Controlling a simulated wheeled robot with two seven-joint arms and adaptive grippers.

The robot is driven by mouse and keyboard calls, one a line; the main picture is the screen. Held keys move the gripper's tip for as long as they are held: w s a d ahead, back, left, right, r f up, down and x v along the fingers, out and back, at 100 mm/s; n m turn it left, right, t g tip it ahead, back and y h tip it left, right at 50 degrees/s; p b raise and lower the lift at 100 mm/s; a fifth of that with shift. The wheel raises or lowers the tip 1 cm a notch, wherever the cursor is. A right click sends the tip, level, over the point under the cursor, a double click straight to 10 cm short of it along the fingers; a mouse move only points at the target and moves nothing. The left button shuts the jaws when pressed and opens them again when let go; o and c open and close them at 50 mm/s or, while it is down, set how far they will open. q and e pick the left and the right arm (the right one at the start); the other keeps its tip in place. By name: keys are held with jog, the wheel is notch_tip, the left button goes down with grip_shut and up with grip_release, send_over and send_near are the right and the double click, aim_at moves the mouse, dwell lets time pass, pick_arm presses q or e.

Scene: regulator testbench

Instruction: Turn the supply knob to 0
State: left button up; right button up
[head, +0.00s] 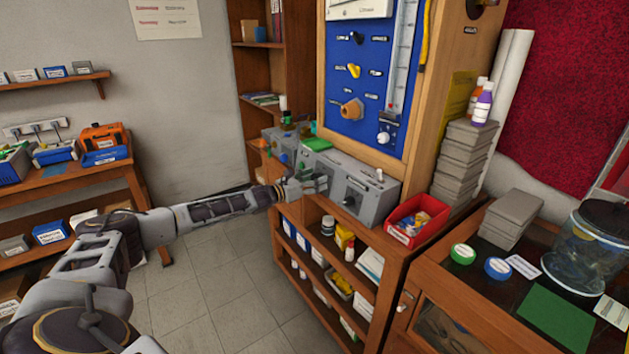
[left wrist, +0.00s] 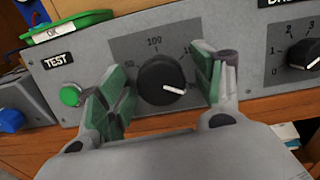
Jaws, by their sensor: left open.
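In the left wrist view a round black knob (left wrist: 163,80) with a white pointer line sits on a grey panel (left wrist: 95,62). Its scale shows 50 and 100, with a further mark partly hidden at the right. The pointer aims right and slightly down. The knob's name label is not visible. My left gripper (left wrist: 163,92) is open, its green-padded fingers on either side of the knob, with gaps visible to it. In the head view my left gripper (head: 312,184) reaches the grey boxes on the bench. My right gripper is not in view.
A green TEST button (left wrist: 71,95) is left of the knob. A second black knob (left wrist: 304,54) with marks 0 to 3 is at the right. A green tray (left wrist: 68,27) lies on top of the box. A red bin (head: 417,221) stands right of the grey boxes.

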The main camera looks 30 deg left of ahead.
pick_arm(q)
jog(key=c, duration=1)
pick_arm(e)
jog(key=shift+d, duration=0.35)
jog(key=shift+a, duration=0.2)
